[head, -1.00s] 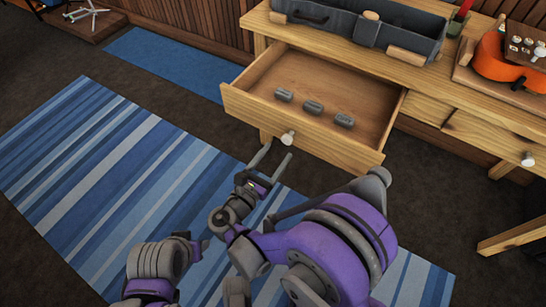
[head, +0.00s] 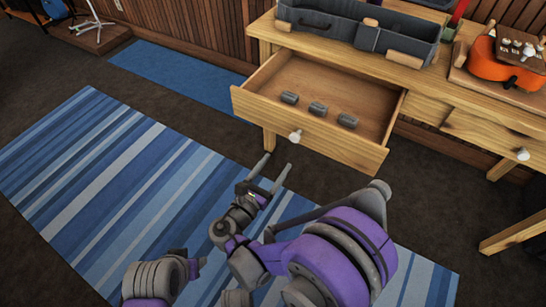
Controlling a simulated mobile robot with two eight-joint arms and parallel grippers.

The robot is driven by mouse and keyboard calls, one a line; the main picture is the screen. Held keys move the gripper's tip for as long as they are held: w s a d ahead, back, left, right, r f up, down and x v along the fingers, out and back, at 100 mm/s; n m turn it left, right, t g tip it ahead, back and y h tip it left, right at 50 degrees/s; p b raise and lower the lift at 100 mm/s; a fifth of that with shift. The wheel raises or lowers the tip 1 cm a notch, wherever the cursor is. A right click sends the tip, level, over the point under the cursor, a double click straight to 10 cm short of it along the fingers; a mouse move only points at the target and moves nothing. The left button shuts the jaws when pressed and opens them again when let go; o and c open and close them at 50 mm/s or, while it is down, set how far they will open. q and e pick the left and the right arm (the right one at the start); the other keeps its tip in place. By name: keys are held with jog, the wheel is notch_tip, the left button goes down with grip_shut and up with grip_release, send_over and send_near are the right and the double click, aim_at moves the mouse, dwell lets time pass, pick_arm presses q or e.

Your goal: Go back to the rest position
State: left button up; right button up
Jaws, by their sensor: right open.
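My right gripper (head: 274,175) is open and empty. Its two fingers are apart in front of the open drawer (head: 345,148), below the white knob (head: 295,136), and not touching it. My right arm comes in from the bottom right. At the lower left a purple and grey part of my own arm shows, but no fingers of my left gripper can be seen. The drawer stands pulled out of the wooden workbench (head: 427,90) and holds three small grey cylinders.
On the bench stand a grey open case (head: 345,33) and an orange ukulele body (head: 497,66). A second white knob (head: 522,154) is on a shut drawer to the right. A striped blue rug (head: 100,180) covers clear floor to the left.

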jog(key=s+d+f+m+g+y, duration=0.1)
jog(key=s+d+m+g+y, duration=0.1)
jog(key=s+d+m+g, duration=0.35)
jog(key=s+d+f+m+g+y, duration=0.1)
jog(key=s+d+f+m+g, duration=0.15)
jog(key=d+m, duration=0.6)
jog(key=s+m+g+y, duration=0.2)
jog(key=s+m+y, duration=0.5)
jog(key=s+m, duration=0.85)
pick_arm(q)
notch_tip(320, 180, up, 26)
jog(key=w+t+p, duration=0.1)
jog(key=p, duration=2.2)
jog(key=shift+r, duration=0.2)
pick_arm(e)
notch_tip(320, 180, up, 26)
jog(key=w, duration=0.1)
jog(key=shift+w+t, duration=0.25)
jog(key=shift+t, duration=0.05)
pick_arm(q)
jog(key=shift+s, duration=0.1)
pick_arm(e)
jog(key=shift+s+n, duration=0.15)
jog(key=shift+n, duration=0.1)
